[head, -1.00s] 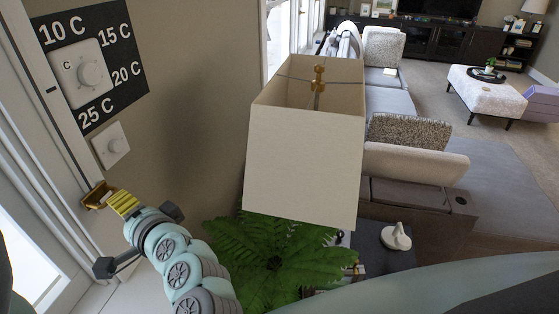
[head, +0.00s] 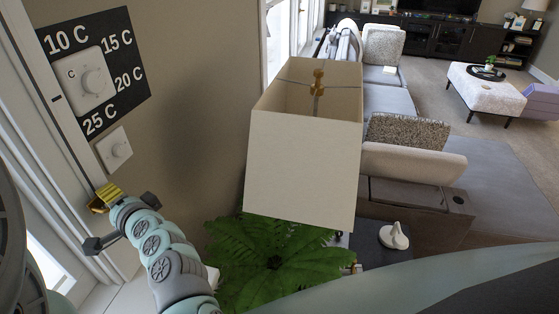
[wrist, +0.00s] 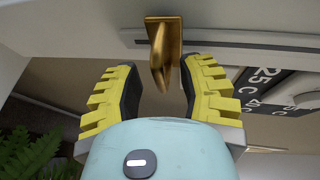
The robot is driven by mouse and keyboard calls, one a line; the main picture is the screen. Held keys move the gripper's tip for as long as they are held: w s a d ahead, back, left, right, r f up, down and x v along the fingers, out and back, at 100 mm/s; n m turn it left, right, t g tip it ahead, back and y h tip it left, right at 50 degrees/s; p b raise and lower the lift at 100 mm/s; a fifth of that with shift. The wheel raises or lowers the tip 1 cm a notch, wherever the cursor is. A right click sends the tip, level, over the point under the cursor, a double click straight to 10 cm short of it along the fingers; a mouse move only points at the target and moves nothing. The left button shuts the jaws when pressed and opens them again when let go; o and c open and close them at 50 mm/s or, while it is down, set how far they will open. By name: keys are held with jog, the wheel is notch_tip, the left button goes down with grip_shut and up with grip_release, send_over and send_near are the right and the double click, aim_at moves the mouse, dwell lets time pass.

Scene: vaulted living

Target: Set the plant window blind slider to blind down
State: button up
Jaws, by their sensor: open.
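A brass slider handle (wrist: 163,48) sticks out from a pale frame in the wrist view, at one end of a thin straight track (wrist: 255,44). In the head view the handle (head: 97,205) shows only partly, low on the white window frame, behind my fingers. My gripper (head: 111,192) is at the handle. In the wrist view my gripper (wrist: 160,75) is open, with one yellow ridged finger on each side of the handle. Gaps show between handle and fingers.
A large lampshade (head: 303,165) and a green fern (head: 270,262) stand to the right of my arm.

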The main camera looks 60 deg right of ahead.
jog(key=shift+w, duration=0.15)
jog(key=shift+o, duration=0.4)
grip_shut()
